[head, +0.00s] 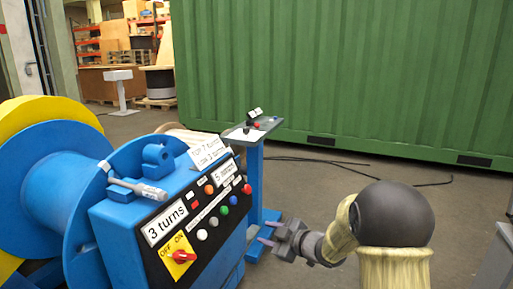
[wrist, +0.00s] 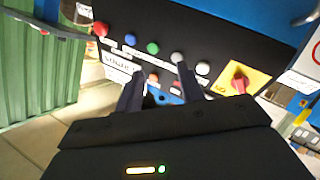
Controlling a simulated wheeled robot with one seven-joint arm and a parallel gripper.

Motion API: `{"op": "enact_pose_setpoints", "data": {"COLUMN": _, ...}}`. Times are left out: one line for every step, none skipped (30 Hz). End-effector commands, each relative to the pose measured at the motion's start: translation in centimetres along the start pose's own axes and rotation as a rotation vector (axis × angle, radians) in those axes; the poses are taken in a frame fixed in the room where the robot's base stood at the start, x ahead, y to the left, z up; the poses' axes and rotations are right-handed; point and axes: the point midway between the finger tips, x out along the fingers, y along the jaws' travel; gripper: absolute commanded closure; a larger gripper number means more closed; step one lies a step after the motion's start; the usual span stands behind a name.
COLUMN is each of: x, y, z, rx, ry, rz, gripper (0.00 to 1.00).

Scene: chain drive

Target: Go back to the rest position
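My gripper (head: 270,233) is in front of the right side of a blue machine's black control panel (head: 208,226), apart from it. In the wrist view its two dark fingers (wrist: 160,86) stand apart with nothing between them, pointing at the panel. The panel carries several coloured buttons, including a blue one (head: 233,200), a green one (head: 222,210) and a white one (head: 201,235). A red knob (head: 181,257) sits on a yellow OFF/ON plate at the lower left. My arm comes in from the lower right.
A blue stand (head: 254,175) with a small tray top is just behind the gripper. A large blue and yellow drum (head: 50,190) is at left. A green container (head: 350,80) fills the back. Dark cables (head: 370,172) lie on the floor; the floor at right centre is otherwise clear.

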Motion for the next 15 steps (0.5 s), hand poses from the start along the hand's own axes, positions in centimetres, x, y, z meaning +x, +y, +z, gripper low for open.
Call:
{"op": "enact_pose_setpoints", "data": {"x": -1.0, "y": 0.4, "z": 0.4, "rx": 0.041, "ry": -0.077, "rz": 0.042, "gripper": 0.62}}
{"op": "enact_pose_setpoints", "data": {"x": -1.6, "y": 0.7, "z": 0.9, "rx": 0.071, "ry": -0.127, "rz": 0.069, "gripper": 0.62}}
{"op": "enact_pose_setpoints", "data": {"x": -2.5, "y": 0.8, "z": 1.5, "rx": 0.114, "ry": -0.194, "rz": 0.101, "gripper": 0.62}}
{"op": "enact_pose_setpoints", "data": {"x": -3.3, "y": 0.8, "z": 2.0, "rx": 0.149, "ry": -0.244, "rz": 0.123, "gripper": 0.62}}
{"op": "enact_pose_setpoints", "data": {"x": -4.1, "y": 0.7, "z": 2.5, "rx": 0.183, "ry": -0.292, "rz": 0.145, "gripper": 0.62}}
{"op": "enact_pose_setpoints", "data": {"x": -5.3, "y": 0.5, "z": 3.1, "rx": 0.233, "ry": -0.356, "rz": 0.173, "gripper": 0.62}}
{"op": "enact_pose_setpoints", "data": {"x": -6.2, "y": 0.2, "z": 3.6, "rx": 0.272, "ry": -0.406, "rz": 0.191, "gripper": 0.62}}
{"op": "enact_pose_setpoints", "data": {"x": -7.2, "y": -0.2, "z": 4.0, "rx": 0.312, "ry": -0.453, "rz": 0.209, "gripper": 0.62}}
{"op": "enact_pose_setpoints", "data": {"x": -8.5, "y": -0.8, "z": 4.6, "rx": 0.366, "ry": -0.515, "rz": 0.230, "gripper": 0.62}}
{"op": "enact_pose_setpoints", "data": {"x": -9.6, "y": -1.3, "z": 5.0, "rx": 0.409, "ry": -0.563, "rz": 0.244, "gripper": 0.62}}
{"op": "enact_pose_setpoints", "data": {"x": -10.7, "y": -2.0, "z": 5.3, "rx": 0.452, "ry": -0.609, "rz": 0.256, "gripper": 0.62}}
{"op": "enact_pose_setpoints", "data": {"x": -12.1, "y": -3.0, "z": 5.7, "rx": 0.512, "ry": -0.669, "rz": 0.271, "gripper": 0.62}}
{"op": "enact_pose_setpoints", "data": {"x": -13.2, "y": -3.8, "z": 6.0, "rx": 0.558, "ry": -0.712, "rz": 0.281, "gripper": 0.62}}
{"op": "enact_pose_setpoints", "data": {"x": -14.2, "y": -4.7, "z": 6.2, "rx": 0.605, "ry": -0.754, "rz": 0.287, "gripper": 0.62}}
{"op": "enact_pose_setpoints", "data": {"x": -15.6, "y": -5.9, "z": 6.4, "rx": 0.663, "ry": -0.806, "rz": 0.294, "gripper": 0.62}}
